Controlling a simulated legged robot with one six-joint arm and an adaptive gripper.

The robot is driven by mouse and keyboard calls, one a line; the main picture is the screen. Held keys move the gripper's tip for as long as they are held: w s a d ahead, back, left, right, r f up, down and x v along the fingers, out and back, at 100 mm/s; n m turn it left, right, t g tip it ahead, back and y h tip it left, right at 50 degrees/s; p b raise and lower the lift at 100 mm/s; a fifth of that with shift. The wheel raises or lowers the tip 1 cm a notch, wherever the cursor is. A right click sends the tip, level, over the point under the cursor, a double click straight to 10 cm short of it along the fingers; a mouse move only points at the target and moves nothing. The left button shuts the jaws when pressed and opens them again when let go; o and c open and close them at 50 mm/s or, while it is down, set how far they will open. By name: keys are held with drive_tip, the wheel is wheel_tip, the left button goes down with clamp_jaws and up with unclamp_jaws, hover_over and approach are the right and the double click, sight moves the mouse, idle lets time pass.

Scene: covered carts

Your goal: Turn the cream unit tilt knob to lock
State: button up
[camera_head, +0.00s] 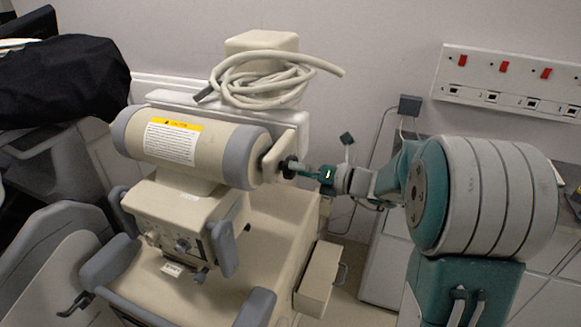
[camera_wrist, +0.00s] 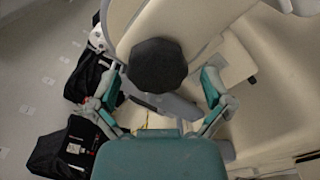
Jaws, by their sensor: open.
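The cream unit (camera_head: 190,205) stands left of centre in the head view, with a horizontal cream and grey cylinder (camera_head: 190,148) on top bearing a yellow caution label. The black tilt knob (camera_head: 289,167) is at the cylinder's right end. In the wrist view the knob (camera_wrist: 158,65) is a dark, many-sided disc on a cream bracket (camera_wrist: 190,22). My gripper (camera_head: 302,170) reaches the knob from the right. In the wrist view its fingers (camera_wrist: 161,88) are spread open, one to each side of the knob. I cannot tell whether either finger touches it.
A coiled cream hose (camera_head: 265,85) lies on top behind the cylinder. A black-covered cart (camera_head: 65,85) stands at the left. A socket panel (camera_head: 510,85) is on the wall at the right. An open drawer-like box (camera_head: 318,280) juts from the unit's lower right.

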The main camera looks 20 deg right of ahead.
drive_tip(key=v, duration=1)
drive_tip(key=shift+d, duration=0.15)
